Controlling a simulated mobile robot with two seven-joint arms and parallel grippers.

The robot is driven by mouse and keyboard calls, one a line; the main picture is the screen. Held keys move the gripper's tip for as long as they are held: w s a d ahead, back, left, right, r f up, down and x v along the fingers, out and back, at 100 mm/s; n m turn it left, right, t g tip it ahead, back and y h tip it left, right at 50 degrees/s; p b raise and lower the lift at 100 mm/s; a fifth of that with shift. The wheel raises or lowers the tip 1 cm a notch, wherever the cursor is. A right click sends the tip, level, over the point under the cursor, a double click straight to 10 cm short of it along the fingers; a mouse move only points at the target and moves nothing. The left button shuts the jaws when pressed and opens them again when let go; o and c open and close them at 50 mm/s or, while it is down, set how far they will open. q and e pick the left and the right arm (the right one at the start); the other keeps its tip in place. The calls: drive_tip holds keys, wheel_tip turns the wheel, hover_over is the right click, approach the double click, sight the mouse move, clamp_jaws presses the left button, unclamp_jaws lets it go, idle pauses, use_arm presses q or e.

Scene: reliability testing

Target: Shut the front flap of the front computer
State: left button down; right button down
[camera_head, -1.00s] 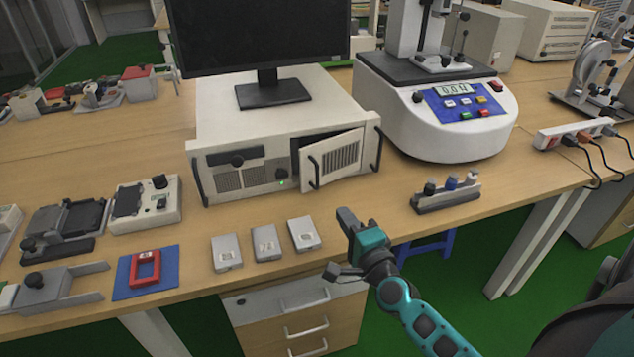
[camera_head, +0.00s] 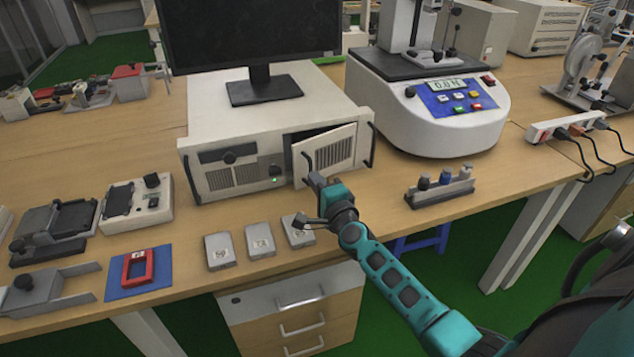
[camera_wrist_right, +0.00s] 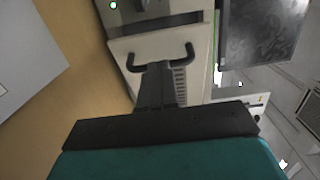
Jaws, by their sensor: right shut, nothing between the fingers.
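The front computer (camera_head: 225,134) is a beige case on the wooden table with a black monitor (camera_head: 255,35) on top. Its front flap (camera_head: 332,152), a vented panel with a black handle, stands partly open at the right of the front face, with a dark gap above it. My right gripper (camera_head: 316,183) is shut and empty, in front of the flap's lower left edge. In the right wrist view the shut fingers (camera_wrist_right: 157,75) point at the flap (camera_wrist_right: 145,50), close to its black handle (camera_wrist_right: 160,58); I cannot tell whether they touch. My left gripper is not in view.
Three small grey boxes (camera_head: 260,240) lie along the table's front edge, the right one beside my right arm. A rack with small bottles (camera_head: 440,186) stands to the right. A white test device (camera_head: 430,105) stands behind it.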

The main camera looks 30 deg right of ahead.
sight(298, 167)
drive_tip(key=shift+w+a+r+h, duration=0.1)
drive_tip(key=shift+w+h, duration=0.15)
drive_tip(key=shift+h, duration=0.05)
drive_tip(key=w+m+h, duration=0.1)
drive_tip(key=w, duration=0.1)
drive_tip(key=w+a+m+g+h+p, duration=0.1)
drive_tip(key=w+h, duration=0.1)
drive_tip(key=shift+a+m+h, duration=0.15)
drive_tip(key=shift+m+h, duration=0.15)
drive_tip(key=shift+m, duration=0.1)
drive_tip(key=shift+w+m+g+h, duration=0.3)
drive_tip(key=shift+w+h, duration=0.05)
drive_tip(key=shift+h, duration=0.05)
drive_tip(key=shift+a, duration=0.1)
